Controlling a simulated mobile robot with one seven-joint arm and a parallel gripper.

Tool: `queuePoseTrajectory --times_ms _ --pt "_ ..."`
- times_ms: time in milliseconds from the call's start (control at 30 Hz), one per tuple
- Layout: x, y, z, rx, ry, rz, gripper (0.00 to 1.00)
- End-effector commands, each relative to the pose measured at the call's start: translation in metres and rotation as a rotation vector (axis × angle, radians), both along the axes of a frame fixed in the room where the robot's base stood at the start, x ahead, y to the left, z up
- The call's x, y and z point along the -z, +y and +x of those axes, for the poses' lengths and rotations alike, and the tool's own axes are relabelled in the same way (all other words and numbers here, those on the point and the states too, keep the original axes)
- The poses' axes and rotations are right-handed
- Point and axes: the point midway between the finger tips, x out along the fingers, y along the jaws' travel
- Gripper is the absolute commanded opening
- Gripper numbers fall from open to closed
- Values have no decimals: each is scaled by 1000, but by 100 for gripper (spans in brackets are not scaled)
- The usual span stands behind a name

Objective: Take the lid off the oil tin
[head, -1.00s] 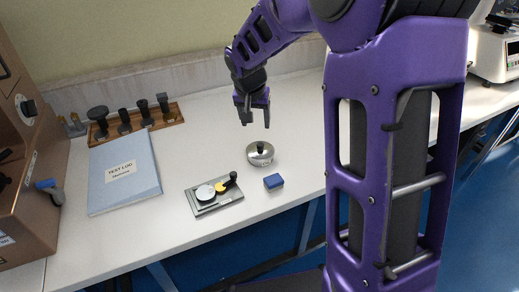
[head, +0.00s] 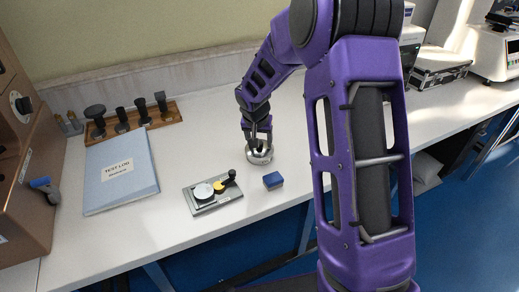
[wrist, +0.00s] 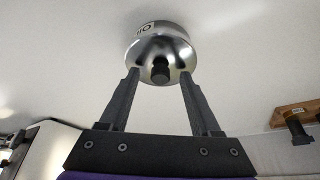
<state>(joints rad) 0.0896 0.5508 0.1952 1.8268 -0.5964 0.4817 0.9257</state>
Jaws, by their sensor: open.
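The oil tin (head: 260,158) is a small round silver tin on the white bench, with part of an "OIL" label showing in the wrist view (wrist: 146,28). Its domed silver lid (wrist: 150,51) has a black knob (wrist: 160,72) on top. My gripper (head: 257,142) points down over the tin. In the wrist view my gripper (wrist: 158,80) is open, with one dark finger on each side of the knob and a gap on both sides. My fingers hide part of the lid in the head view.
A blue test log (head: 121,172) and a wooden rack (head: 131,121) are to the left. The bench behind is clear.

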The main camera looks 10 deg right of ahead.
Motion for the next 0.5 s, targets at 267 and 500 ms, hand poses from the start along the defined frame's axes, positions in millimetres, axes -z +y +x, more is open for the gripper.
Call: queuePoseTrajectory --times_ms 267,500 --pt "-1 0 0 0 -1 0 44" --pt "-1 0 0 0 0 0 1"
